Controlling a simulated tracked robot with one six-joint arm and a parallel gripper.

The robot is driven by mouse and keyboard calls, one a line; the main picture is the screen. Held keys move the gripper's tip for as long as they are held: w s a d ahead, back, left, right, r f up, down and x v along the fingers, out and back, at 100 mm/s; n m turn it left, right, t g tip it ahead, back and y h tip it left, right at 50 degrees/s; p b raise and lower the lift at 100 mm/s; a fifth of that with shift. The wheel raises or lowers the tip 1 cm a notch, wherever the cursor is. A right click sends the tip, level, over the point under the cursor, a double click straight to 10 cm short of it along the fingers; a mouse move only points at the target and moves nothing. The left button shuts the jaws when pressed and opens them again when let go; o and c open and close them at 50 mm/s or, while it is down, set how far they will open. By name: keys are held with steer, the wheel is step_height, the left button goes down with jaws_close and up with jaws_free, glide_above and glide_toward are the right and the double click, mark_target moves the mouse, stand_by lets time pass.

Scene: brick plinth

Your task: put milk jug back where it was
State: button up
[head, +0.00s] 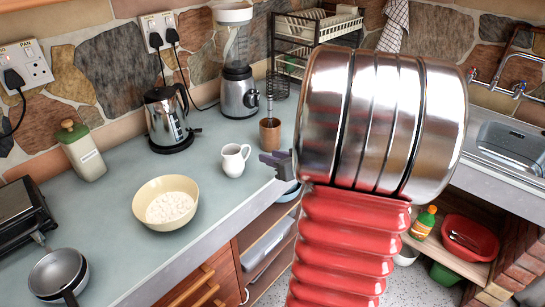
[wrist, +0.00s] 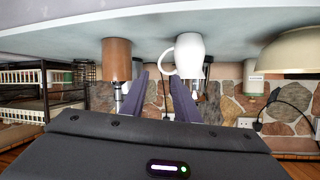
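The milk jug (head: 233,161) is small and white and stands upright on the grey-blue worktop (head: 110,205), its handle turned to the right. My gripper (head: 276,162) is to the right of the jug at the worktop's front edge, apart from it. In the wrist view, which is upside down, the two dark fingers (wrist: 157,78) are spread with nothing between them. There the jug (wrist: 191,57) shows beyond the right fingertip, its handle nearest the fingers. My red and metal arm hides much of the right side in the head view.
A brown cup (head: 270,136) with a utensil stands behind the jug, right of it; it also shows in the wrist view (wrist: 117,58). A cream bowl of white contents (head: 150,191) is at left front. A kettle (head: 168,120) and blender (head: 238,88) stand behind.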

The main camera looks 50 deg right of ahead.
stand_by(0.5)
steer(key=w+a+r+g+h, duration=0.2)
steer(key=a+r+g+h, duration=0.15)
steer(key=a+r, duration=0.6)
steer(key=s+a+n+g+y, duration=0.1)
steer(key=s+a, duration=0.3)
steer(key=a, duration=0.4)
steer(key=s+a+f+n+g+y, duration=0.1)
steer(key=s+a+g+y, duration=0.1)
steer(key=s+a, duration=0.3)
steer(key=s+a+f+n+g+y, duration=0.1)
steer(key=s+a, duration=0.4)
steer(key=a, duration=0.7)
steer(key=shift+a+f+y, duration=0.2)
steer(key=shift+a+y, duration=0.2)
steer(key=shift+y, duration=0.45)
steer(key=shift+d, duration=0.15)
